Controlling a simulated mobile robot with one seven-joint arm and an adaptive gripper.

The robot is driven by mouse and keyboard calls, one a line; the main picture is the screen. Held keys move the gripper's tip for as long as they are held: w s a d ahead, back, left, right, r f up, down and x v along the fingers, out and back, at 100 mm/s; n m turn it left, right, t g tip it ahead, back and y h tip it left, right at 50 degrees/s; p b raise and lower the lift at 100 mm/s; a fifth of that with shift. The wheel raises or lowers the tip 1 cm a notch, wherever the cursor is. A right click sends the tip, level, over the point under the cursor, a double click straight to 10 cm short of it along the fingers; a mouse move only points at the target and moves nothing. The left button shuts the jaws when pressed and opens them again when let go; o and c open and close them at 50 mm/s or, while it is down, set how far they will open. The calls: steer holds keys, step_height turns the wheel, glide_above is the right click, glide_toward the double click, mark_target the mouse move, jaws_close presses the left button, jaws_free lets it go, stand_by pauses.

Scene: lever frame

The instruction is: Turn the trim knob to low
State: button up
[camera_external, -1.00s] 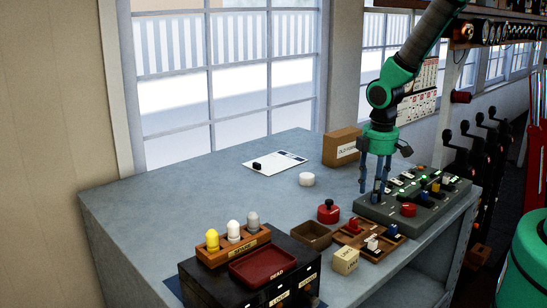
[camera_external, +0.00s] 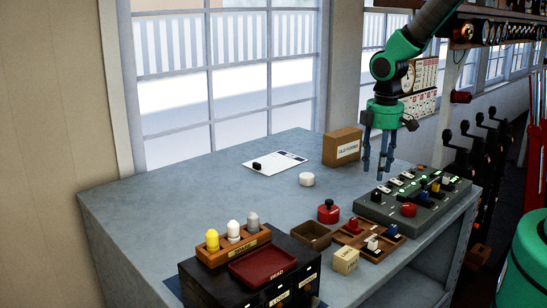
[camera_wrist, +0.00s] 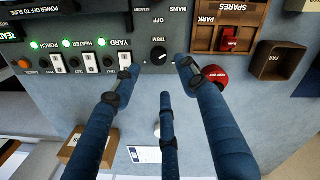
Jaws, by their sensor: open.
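The trim knob is a small round black knob (camera_wrist: 159,55) at the end of the grey control panel (camera_wrist: 120,30), with the word TRIM printed beside it. A small pale mark shows on it; I cannot tell clearly which setting it points to. In the external view a small dark knob (camera_external: 376,196) sits at the panel's left end. My gripper (camera_external: 376,172) is above and behind that end, fingers pointing down, apart from the panel. In the wrist view the open, empty blue fingers (camera_wrist: 158,76) are spread around and below the knob in the picture.
A red push button (camera_external: 328,211) stands on the bench left of the panel. In front are a wooden tray (camera_external: 352,240) with switches and an open brown bin (camera_external: 311,235). A cardboard box (camera_external: 342,147) stands behind. Bench left of my gripper is mostly clear.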

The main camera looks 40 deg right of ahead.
steer(key=shift+r, duration=2.25)
steer(key=s+r+m+t+b, duration=0.35)
steer(key=s+r+b, duration=0.25)
steer(key=s+r, duration=0.55)
steer(key=s+d+r+m+t+b, duration=0.1)
steer(key=s+r+m+b, duration=0.3)
steer(key=s, duration=0.8)
steer(key=shift+s+r+m+t, duration=0.25)
steer(key=shift+s+m+t, duration=0.05)
steer(key=shift+m+t, duration=0.15)
